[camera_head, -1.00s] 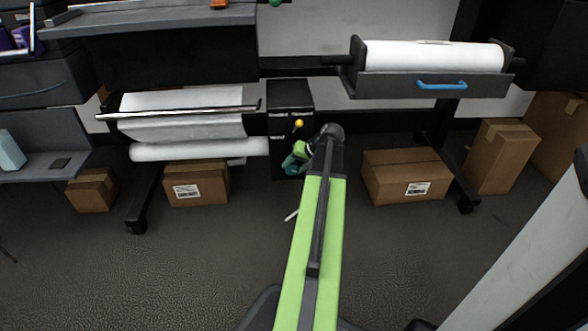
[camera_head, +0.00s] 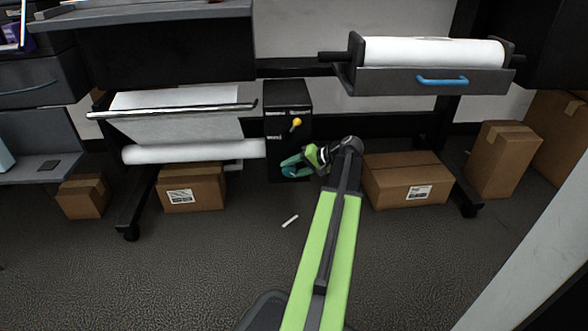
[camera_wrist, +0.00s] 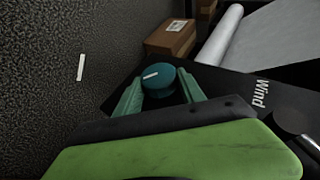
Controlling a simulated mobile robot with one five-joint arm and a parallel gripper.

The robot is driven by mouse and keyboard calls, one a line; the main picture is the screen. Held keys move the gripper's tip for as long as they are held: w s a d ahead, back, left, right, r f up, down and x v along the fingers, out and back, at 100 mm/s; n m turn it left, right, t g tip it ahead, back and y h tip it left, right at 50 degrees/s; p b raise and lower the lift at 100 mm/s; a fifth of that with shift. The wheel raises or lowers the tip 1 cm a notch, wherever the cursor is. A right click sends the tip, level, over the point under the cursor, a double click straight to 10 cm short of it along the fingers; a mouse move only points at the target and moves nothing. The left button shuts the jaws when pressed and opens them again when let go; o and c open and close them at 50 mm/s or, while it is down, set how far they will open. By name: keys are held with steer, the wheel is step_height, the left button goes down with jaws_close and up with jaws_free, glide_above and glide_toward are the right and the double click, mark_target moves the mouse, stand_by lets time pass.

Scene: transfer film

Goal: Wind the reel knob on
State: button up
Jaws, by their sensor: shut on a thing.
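The reel knob (camera_wrist: 158,81) is a round teal knob with a white mark, on a black panel (camera_head: 290,111) labelled "Wind" in the wrist view. My gripper (camera_wrist: 157,92) has its teal fingers on either side of the knob and is shut on it. In the head view my gripper (camera_head: 292,166) is at the lower part of the panel, and the knob is mostly hidden by the fingers. A yellow lever (camera_head: 295,123) sits higher on the same panel. The film roll (camera_head: 190,151) lies left of the panel, with white film (camera_head: 180,127) above it.
Cardboard boxes (camera_head: 190,189) stand on the floor left of the panel, and another box (camera_head: 407,178) stands to its right. A tray with a blue handle (camera_head: 442,80) holds a white roll. A small white strip (camera_head: 290,221) lies on the open floor.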

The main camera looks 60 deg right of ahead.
steer(key=shift+a, duration=0.2)
steer(key=o, duration=1.3)
steer(key=shift+o, duration=0.3)
steer(key=shift+d, duration=0.1)
steer(key=p+v, duration=1)
steer(key=v, duration=0.7)
steer(key=shift+s, duration=0.2)
